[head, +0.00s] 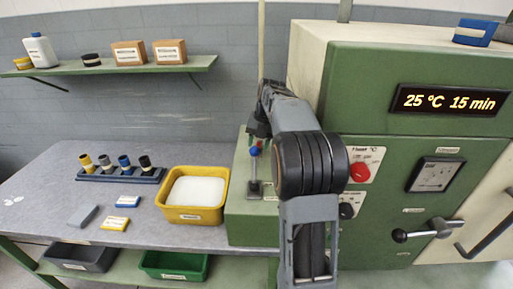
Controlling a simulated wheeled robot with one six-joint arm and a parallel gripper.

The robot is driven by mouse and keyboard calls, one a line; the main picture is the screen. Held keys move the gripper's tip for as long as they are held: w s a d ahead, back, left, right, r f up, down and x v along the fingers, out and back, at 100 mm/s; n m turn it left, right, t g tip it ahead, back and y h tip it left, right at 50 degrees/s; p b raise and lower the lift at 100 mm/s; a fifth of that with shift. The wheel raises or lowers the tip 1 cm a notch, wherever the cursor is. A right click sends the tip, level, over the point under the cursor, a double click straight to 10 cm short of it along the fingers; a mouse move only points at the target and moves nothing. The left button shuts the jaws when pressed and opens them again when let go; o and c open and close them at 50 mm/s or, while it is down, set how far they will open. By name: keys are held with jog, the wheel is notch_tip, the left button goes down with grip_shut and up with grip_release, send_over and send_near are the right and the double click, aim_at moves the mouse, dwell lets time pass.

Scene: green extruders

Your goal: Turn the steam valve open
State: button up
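No part in view has a label I can read as the steam valve. On the green machine (345,75), a lever with a black ball end (420,232) sits low on the front. A red knob (360,170) and a black knob (347,210) sit to its left, partly behind my arm. A lever with a blue ball (254,151) stands on the green block left of my arm. My arm reaches up and away from me; its far end is near the machine's left side, above the blue-ball lever. My gripper's fingers cannot be made out, and no held thing shows.
The machine's display (450,101) reads 25 °C 15 min; a gauge (436,174) is below it. A bar handle (485,237) is at far right. A yellow bin (194,214) with white contents stands on the grey table (50,190). A shelf (110,70) is above.

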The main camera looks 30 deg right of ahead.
notch_tip(320, 180, up, 10)
jog(key=s+d, duration=0.1)
jog(key=shift+d+f+p, duration=0.25)
jog(key=shift+d+p, duration=0.05)
jog(key=shift+p, duration=0.1)
jog(key=shift+s, duration=0.1)
jog(key=shift+c, duration=0.2)
